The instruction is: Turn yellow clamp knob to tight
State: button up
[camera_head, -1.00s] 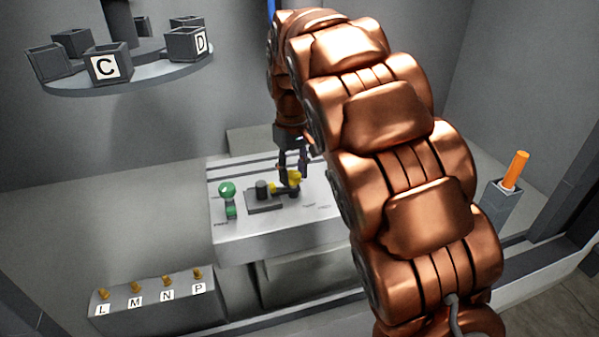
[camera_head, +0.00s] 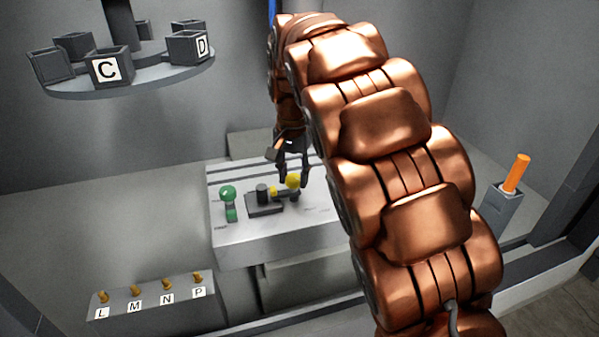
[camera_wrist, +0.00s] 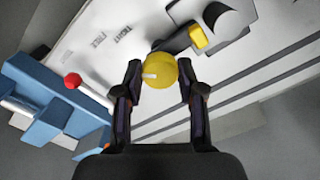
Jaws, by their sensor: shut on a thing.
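The yellow clamp knob (camera_head: 293,181) is a round ball at the right end of a dark clamp (camera_head: 264,204) on the pale bench plate. In the wrist view the knob (camera_wrist: 162,66) sits between the two fingertips, with a short white mark on its left side. The words TIGHT and FREE are printed on the plate up and left of it. My gripper (camera_head: 292,177) comes down from above and is shut on the knob; it also shows in the wrist view (camera_wrist: 160,72). A smaller yellow piece (camera_wrist: 198,36) sits on the clamp beside a dark cylinder.
A green ball-topped lever (camera_head: 228,194) stands left of the clamp on the plate (camera_head: 255,233). The wrist view shows a blue fixture (camera_wrist: 45,105) with a red ball (camera_wrist: 72,80). A block with lettered pegs (camera_head: 150,305) is at front left. An orange handle (camera_head: 516,173) stands at right.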

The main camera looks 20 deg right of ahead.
jog(key=shift+m, duration=1.2)
jog(key=o, duration=1.1)
jog(key=shift+o, duration=0.2)
jog(key=shift+r, duration=0.1)
